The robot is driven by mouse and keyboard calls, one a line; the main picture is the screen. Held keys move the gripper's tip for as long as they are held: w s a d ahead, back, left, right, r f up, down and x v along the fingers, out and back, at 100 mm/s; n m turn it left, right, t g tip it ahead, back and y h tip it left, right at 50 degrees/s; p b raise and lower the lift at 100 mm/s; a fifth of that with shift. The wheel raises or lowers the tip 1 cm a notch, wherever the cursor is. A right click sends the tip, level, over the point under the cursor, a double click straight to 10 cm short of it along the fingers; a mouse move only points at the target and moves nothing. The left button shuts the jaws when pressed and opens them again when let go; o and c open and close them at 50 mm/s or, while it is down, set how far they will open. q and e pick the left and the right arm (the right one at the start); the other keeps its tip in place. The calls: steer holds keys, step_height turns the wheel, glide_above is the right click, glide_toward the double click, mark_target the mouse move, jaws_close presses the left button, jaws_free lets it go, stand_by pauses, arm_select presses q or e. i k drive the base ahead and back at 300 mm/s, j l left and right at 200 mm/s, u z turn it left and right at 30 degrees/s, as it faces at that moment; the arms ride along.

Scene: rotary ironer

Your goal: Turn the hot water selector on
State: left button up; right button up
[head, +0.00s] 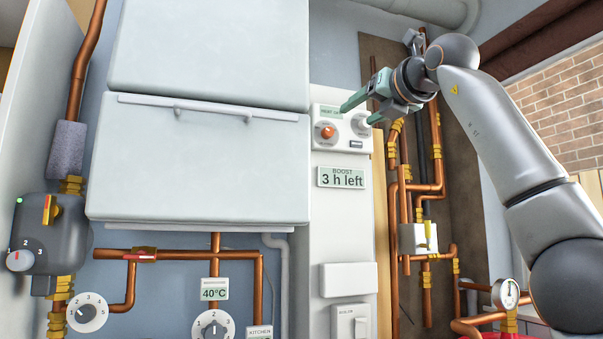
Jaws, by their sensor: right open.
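A white control panel (342,150) on the wall has two round selectors side by side. The left selector (327,132) has an orange-red centre. The right selector (361,125) is pale and partly covered by a finger. I cannot read which one is marked hot water. A small green display (330,112) sits above the left selector, its text partly hidden. My right gripper (356,115) is open, its teal fingers pointing left at the panel's upper right, around or just in front of the right selector. I cannot tell whether they touch it. My left gripper is not in view.
Below is a display (342,178) reading "BOOST 3 h left". A white cabinet (208,165) stands left of the panel. Copper pipes (404,200) with brass fittings run on the right. A grey pump (50,240) and dials (212,328) are at lower left.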

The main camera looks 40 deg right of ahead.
mark_target(363, 126)
steer(key=k+j, duration=0.2)
steer(key=k, duration=0.3)
steer(key=k+j, duration=0.2)
steer(key=k, duration=0.25)
